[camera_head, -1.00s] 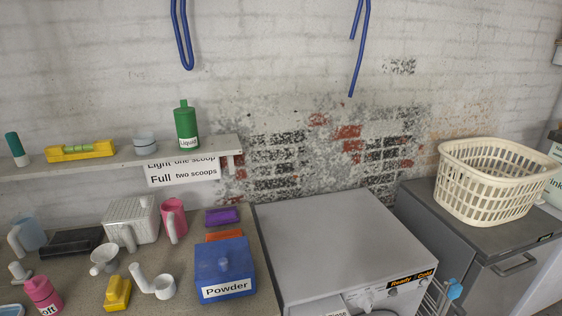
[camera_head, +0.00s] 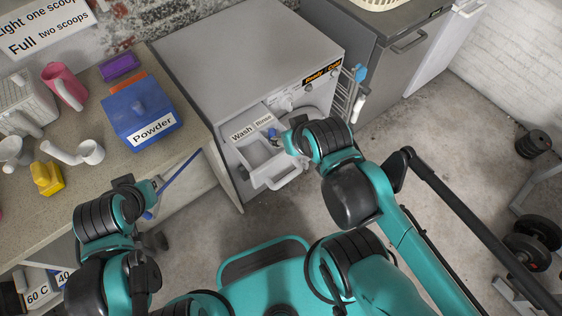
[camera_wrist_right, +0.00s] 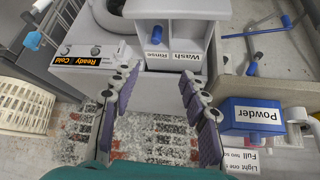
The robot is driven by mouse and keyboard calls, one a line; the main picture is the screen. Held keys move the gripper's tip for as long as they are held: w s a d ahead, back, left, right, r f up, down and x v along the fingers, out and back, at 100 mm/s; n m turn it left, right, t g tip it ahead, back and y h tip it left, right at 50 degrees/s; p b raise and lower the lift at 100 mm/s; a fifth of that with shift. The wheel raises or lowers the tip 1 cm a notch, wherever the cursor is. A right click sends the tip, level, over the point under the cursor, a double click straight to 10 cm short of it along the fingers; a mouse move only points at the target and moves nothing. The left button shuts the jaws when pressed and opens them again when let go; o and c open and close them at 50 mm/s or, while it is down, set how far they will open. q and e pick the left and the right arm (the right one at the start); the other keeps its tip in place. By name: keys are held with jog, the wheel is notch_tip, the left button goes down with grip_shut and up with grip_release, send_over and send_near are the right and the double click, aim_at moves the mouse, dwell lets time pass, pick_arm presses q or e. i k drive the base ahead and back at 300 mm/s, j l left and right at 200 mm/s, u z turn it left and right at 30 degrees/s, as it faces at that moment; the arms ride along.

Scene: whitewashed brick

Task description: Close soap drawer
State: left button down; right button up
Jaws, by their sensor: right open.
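The soap drawer (camera_head: 256,151) is pulled out of the front of the white washing machine (camera_head: 232,60). Its compartments are labelled Wash and Rinse, with a blue piece in the Rinse side. In the right wrist view the drawer (camera_wrist_right: 182,30) appears upside down. My right gripper (camera_wrist_right: 160,79) is open and empty, its padded fingers apart. In the head view my right wrist is at the drawer's right side and hides much of the gripper; contact cannot be told. My left gripper (camera_head: 166,189) is open and empty, left of the machine, by the counter front.
A blue Powder box (camera_head: 140,112), a yellow scoop (camera_head: 46,177) and white cups stand on the counter (camera_head: 112,170) at left. A wire rack (camera_head: 348,95) hangs at the machine's right. Weights (camera_head: 530,240) lie on the floor at right.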

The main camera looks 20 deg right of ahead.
aim_at(247, 135)
jog(key=j, duration=0.35)
jog(key=i+j, duration=0.1)
jog(key=j, duration=0.2)
jog(key=j+z, duration=0.15)
jog(key=z, duration=1.65)
